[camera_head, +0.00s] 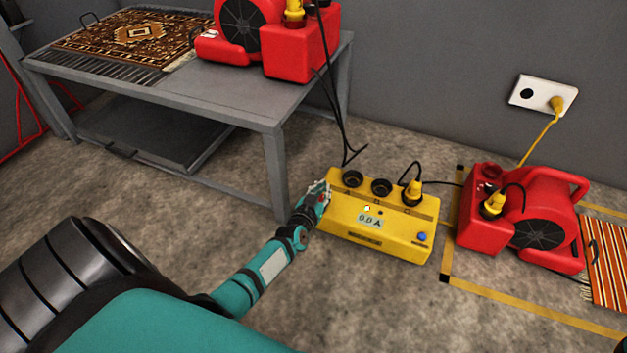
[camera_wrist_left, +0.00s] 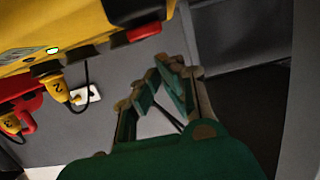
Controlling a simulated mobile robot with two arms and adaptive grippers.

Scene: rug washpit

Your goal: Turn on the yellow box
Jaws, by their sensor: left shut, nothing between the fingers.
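The yellow box (camera_head: 395,241) stands on the concrete floor. It has round sockets on top, a display reading 0.0 A (camera_head: 370,221) and a blue button (camera_head: 422,237) at its right front. A yellow plug (camera_head: 413,190) sits in the rightmost socket. My left gripper (camera_head: 318,190) is at the box's left end, shut and empty. In the left wrist view, the yellow box (camera_wrist_left: 60,22) fills the upper left, with a red switch (camera_wrist_left: 143,32) in a dark surround on its end. The fingertips (camera_wrist_left: 168,66) are near this switch; contact cannot be told. My right gripper is not in view.
A grey table (camera_head: 235,98) stands behind left, carrying a patterned rug (camera_head: 135,35) and a red blower (camera_head: 300,50). Another red blower (camera_head: 484,225) stands right of the box, near yellow floor tape (camera_head: 520,302). A wall outlet (camera_head: 543,95) holds a yellow plug. Black cables run behind the box.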

